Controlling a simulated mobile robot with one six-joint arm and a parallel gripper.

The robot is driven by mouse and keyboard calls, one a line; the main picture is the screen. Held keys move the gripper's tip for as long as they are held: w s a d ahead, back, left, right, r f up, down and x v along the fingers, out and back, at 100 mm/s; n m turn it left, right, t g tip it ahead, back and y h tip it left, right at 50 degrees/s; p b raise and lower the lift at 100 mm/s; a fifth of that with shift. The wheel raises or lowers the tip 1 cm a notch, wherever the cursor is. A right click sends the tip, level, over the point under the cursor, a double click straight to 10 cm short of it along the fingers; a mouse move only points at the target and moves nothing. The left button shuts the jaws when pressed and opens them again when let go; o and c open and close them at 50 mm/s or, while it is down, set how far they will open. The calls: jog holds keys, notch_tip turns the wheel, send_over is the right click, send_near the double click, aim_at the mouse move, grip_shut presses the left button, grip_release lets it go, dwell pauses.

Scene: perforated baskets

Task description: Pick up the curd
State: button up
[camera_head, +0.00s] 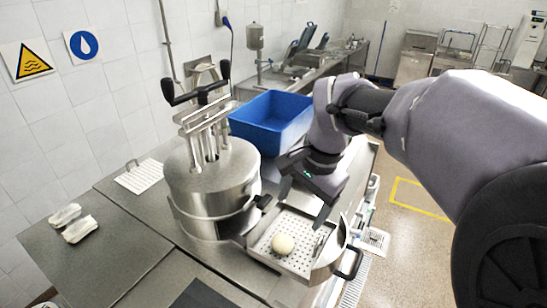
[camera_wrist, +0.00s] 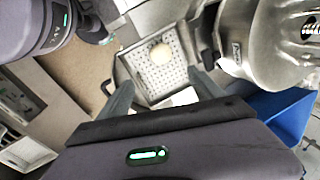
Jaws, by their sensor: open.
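The gripper is open and apart from the curd.
A steel press pot (camera_head: 212,185) with black handles stands left of the basket. A blue bin (camera_head: 270,122) is behind my gripper. A perforated plate (camera_head: 140,176) and two pale wrapped items (camera_head: 72,222) lie on the left of the counter.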

send_over(285, 238)
jog(key=d, duration=0.1)
jog(key=f, duration=0.8)
jog(key=shift+s+d+f, duration=0.2)
jog(key=shift+s+f, duration=0.05)
jog(key=shift+f, duration=0.05)
jog(key=x, duration=0.2)
jog(key=p+x, duration=0.1)
jog(key=x, duration=0.2)
jog(key=shift+s+a, duration=0.2)
jog(key=shift+s, duration=0.05)
jog(key=shift+w+f, duration=0.25)
jog(key=shift+s, duration=0.1)
jog(key=shift+c, duration=0.3)
jog(key=shift+s+r, duration=0.1)
jog(key=shift+s, duration=0.05)
jog(key=c, duration=1.4)
